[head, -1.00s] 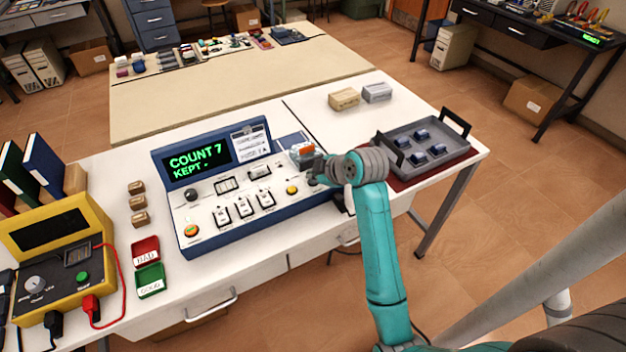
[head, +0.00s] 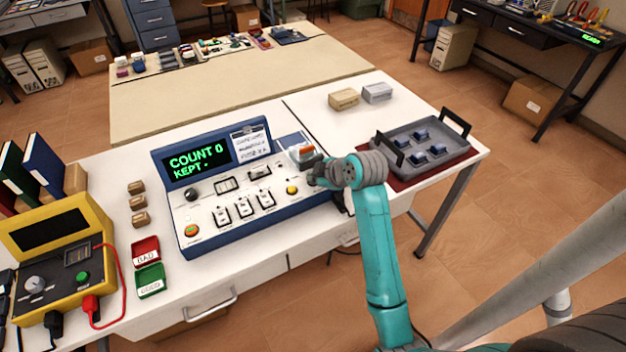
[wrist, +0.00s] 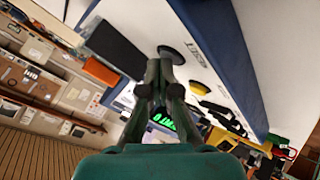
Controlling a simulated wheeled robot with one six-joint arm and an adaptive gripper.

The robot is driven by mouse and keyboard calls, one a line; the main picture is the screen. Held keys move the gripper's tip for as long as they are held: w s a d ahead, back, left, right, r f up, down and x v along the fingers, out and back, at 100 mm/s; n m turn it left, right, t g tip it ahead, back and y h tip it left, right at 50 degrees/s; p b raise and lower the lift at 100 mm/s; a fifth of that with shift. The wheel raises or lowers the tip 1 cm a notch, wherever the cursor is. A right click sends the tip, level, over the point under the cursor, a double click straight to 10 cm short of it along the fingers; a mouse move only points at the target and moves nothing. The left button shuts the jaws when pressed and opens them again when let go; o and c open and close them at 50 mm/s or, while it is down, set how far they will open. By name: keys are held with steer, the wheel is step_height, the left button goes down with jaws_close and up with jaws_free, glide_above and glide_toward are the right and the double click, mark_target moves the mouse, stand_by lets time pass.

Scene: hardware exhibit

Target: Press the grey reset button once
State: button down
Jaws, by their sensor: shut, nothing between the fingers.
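The blue console (head: 240,228) stands on the white bench with its sloped control face towards me. Its display (head: 197,162) reads COUNT 0 and KEPT -. My gripper (head: 310,166) is at the right end of the console and hides that part of the panel in the head view. In the wrist view a round dark grey button (wrist: 174,53) lies beside a label that seems to read RESET. My shut, empty gripper (wrist: 166,72) points at it, with the fingertips overlapping its near edge. I cannot tell whether they still touch it.
A yellow button (head: 292,190), several white switches and a green-and-red button (head: 191,230) share the panel. A grey tray (head: 425,145) with blue parts stands to the right. Red and green bins (head: 147,251) and a yellow meter (head: 62,265) stand to the left.

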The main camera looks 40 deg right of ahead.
steer(key=shift+r, duration=0.1)
stand_by(0.3)
steer(key=shift+r, duration=0.75)
steer(key=shift+r, duration=2.55)
steer(key=shift+s, duration=0.1)
